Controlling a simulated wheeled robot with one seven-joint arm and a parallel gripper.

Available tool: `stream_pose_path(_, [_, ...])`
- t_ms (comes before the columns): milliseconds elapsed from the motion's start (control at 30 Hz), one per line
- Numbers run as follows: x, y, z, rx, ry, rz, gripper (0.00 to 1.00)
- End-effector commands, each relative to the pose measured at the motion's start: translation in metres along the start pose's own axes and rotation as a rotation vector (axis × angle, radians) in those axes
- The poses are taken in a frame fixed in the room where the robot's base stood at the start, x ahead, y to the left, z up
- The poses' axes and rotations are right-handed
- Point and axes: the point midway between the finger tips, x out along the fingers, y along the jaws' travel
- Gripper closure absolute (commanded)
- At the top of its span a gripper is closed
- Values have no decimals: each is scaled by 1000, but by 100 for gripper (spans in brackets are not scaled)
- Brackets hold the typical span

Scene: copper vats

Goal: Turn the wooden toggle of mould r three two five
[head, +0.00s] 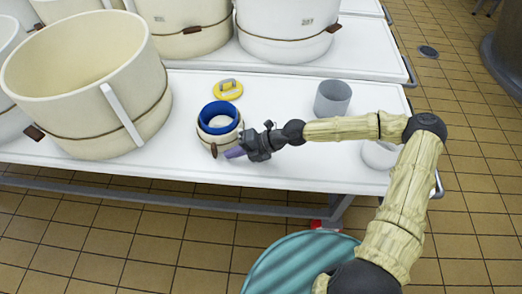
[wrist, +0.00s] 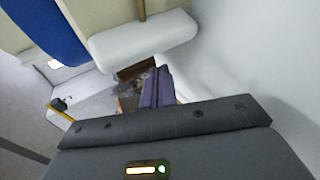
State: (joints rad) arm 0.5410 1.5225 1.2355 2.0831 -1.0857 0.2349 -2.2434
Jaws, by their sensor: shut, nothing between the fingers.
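A small cream mould with a blue band at its top (head: 220,122) stands on the white table. A small brown wooden toggle (head: 213,150) hangs at its front; a brown piece, seemingly this toggle, also shows in the wrist view (wrist: 136,70). My gripper (head: 234,153) is shut and empty, its purple fingers beside the mould's lower right front, close to the toggle. In the wrist view the fingertips (wrist: 158,76) are right by the brown piece; I cannot tell whether they touch it. No mould number is legible, so I cannot confirm which is r325.
A large cream mould (head: 88,80) with its own brown toggle (head: 34,132) stands left. More large moulds (head: 285,30) stand on the table behind. A yellow lid (head: 229,90) and a grey cup (head: 332,98) are on my table.

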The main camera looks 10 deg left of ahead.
Motion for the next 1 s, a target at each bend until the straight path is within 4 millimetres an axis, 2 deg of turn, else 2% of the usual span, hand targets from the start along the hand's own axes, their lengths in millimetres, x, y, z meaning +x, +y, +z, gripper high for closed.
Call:
stream_pose_path(600, [-89, -48, -2, -3, 10, 2, 100])
stream_pose_path(733, [-98, -54, -2, -5, 11, 1, 100])
stream_pose_path(1000, [-100, -55, -2, -6, 12, 0, 100])
